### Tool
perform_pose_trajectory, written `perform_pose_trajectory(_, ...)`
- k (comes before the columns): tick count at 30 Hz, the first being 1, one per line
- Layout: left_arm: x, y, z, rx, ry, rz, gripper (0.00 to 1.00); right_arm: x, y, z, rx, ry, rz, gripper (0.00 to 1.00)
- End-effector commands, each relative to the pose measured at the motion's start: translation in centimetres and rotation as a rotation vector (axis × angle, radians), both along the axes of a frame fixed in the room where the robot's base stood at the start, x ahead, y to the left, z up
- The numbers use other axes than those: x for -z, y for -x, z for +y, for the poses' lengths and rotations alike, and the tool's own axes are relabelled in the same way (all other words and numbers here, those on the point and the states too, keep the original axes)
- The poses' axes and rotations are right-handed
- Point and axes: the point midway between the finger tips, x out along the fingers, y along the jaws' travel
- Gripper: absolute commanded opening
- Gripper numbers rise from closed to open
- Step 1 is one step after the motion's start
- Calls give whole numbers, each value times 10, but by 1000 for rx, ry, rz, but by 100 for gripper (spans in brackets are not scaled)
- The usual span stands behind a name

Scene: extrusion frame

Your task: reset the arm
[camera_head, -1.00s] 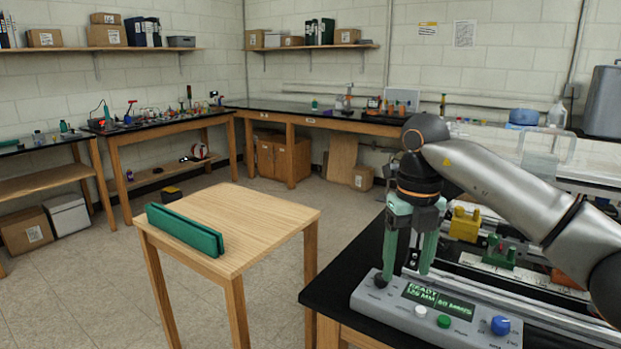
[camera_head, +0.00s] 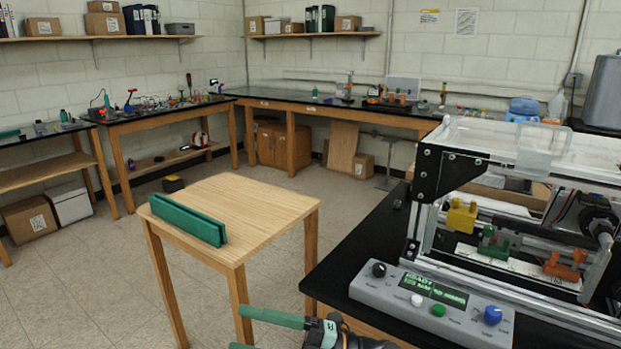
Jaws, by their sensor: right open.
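My right gripper (camera_head: 238,329) shows at the bottom edge, low in front of the small wooden table. Its two green fingers point left and are spread apart, with nothing between them. The rest of my right arm is mostly cut off by the bottom edge. My left gripper is not in view.
A small wooden table (camera_head: 262,207) bears a long green slotted piece (camera_head: 188,219). At right, a black bench (camera_head: 352,262) carries a grey control box (camera_head: 395,292) and a framed machine (camera_head: 424,192) with yellow, green and orange parts.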

Motion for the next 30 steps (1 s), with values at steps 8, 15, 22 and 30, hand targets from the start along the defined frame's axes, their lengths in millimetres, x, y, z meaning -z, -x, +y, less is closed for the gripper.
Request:
perform_pose_trajectory(8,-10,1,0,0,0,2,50,56,-28,-72,460,-289,525,69)
perform_pose_trajectory(15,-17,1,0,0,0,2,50,170,1,-160,859,-352,1026,69)
perform_pose_trajectory(22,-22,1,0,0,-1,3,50,272,96,-228,1158,-292,1478,69)
perform_pose_trajectory(30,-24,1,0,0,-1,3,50,312,163,-255,1281,-227,1707,69)
